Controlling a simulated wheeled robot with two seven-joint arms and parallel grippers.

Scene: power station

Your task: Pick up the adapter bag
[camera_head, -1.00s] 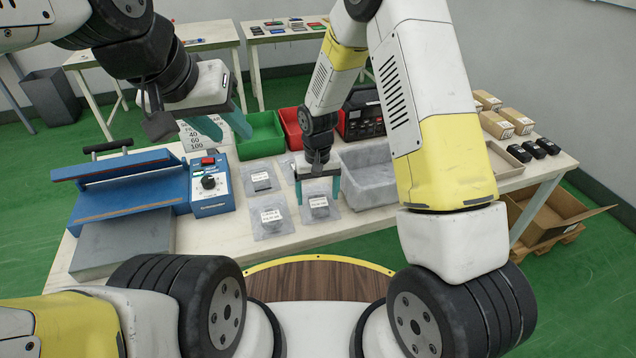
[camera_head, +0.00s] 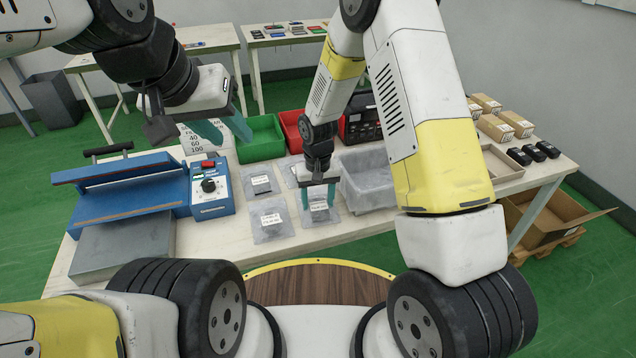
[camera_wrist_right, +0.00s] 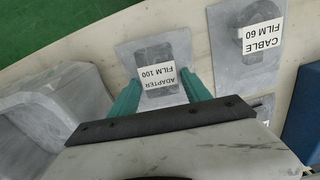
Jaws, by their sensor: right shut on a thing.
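The adapter bag (camera_head: 319,214) is a clear flat bag with a dark item and a white label, at the front of the table. In the right wrist view its label reads "ADAPTER FILM 100" and the bag (camera_wrist_right: 152,52) lies between my right gripper's teal fingers. My right gripper (camera_head: 318,196) is shut on the adapter bag; its fingers (camera_wrist_right: 160,90) are at the label's two sides. The bag appears still at table level. My left gripper (camera_head: 222,129) is open and empty, raised above the table near the blue sealer.
A cable bag (camera_head: 271,222) labelled "FILM 60" lies just left of the adapter bag. Another bag (camera_head: 263,187) lies behind it. A grey bin (camera_head: 368,182) stands close on the right. The blue sealer (camera_head: 130,185), green bin (camera_head: 262,140) and red bin (camera_head: 291,128) are around.

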